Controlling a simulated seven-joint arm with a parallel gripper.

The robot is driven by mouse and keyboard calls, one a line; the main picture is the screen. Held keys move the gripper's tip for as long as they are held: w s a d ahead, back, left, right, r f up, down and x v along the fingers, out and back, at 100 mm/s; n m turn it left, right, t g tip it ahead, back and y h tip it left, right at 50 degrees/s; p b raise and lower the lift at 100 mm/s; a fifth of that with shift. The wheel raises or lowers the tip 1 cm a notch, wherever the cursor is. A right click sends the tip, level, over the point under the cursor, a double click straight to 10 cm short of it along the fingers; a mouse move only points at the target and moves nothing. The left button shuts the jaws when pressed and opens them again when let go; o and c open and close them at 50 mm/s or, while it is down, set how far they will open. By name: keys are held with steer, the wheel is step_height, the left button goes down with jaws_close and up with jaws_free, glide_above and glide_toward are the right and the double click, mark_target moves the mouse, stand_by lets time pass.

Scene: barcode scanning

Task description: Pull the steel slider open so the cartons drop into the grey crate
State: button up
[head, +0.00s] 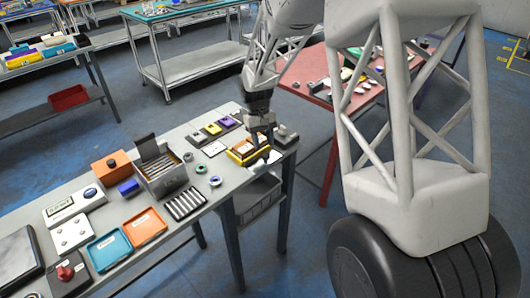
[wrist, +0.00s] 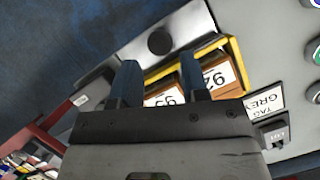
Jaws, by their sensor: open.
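The steel slider (wrist: 178,34) is a flat grey plate with a round black knob, seen at the top of the wrist view along the yellow-edged chute (wrist: 232,50). Brown cartons (wrist: 222,76) with white number labels lie inside the yellow edge. My gripper (wrist: 158,68) is open, its two dark fingers apart over the cartons, with the knob beyond the fingertips and apart from them. In the head view my gripper (head: 262,141) is over the right end of the table, partly hiding the chute. The grey crate (head: 258,197) is below that table end.
A white label card (wrist: 264,100) and a small black device (wrist: 272,133) lie beside the chute. Coloured boxes (head: 213,129) stand to its left, and a metal bin (head: 163,172) further left. A red table (head: 316,84) stands behind to the right.

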mark_target(265, 154)
steer(key=shift+x, duration=2.1)
jaws_close()
